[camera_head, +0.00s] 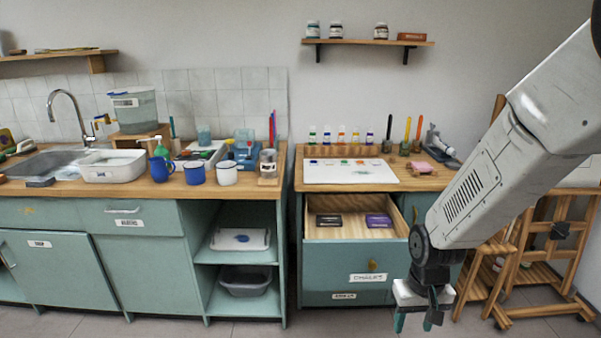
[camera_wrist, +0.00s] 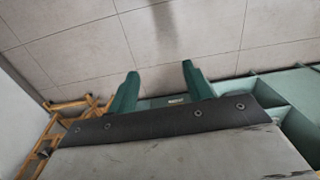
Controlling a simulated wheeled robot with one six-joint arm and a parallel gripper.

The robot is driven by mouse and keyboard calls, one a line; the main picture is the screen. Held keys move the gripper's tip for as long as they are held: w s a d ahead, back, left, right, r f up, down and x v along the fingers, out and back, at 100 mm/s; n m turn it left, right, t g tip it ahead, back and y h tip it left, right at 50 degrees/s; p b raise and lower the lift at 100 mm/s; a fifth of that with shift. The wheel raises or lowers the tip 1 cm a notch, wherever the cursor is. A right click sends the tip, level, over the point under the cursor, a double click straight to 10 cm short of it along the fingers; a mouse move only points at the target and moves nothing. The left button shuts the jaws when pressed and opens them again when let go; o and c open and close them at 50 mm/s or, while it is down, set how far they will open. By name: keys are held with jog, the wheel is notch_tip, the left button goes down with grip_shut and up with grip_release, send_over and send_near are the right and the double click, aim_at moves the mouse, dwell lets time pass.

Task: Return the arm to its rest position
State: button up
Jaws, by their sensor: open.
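My white arm reaches in from the upper right in the head view, bent downward. My gripper (camera_head: 416,322) hangs low in front of the right-hand cabinet, to the right of the open chalk drawer (camera_head: 345,290). In the wrist view my gripper (camera_wrist: 160,86) shows two green fingers spread apart with nothing between them.
The open drawer holds a dark box (camera_head: 328,220) and a purple box (camera_head: 379,221). A wooden easel (camera_head: 545,250) stands at the right behind my arm. Floor shows in front of the cabinets.

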jog(key=s+d+r, duration=0.1)
jog(key=s+r, duration=0.8)
jog(key=r, duration=0.2)
jog(key=s+d+r+t, duration=0.1)
jog(key=s+r, duration=0.8)
jog(key=r, duration=0.3)
jog(key=shift+s+d+r+t, duration=0.15)
jog(key=shift+s+r+t, duration=0.05)
jog(key=shift+r+t, duration=0.1)
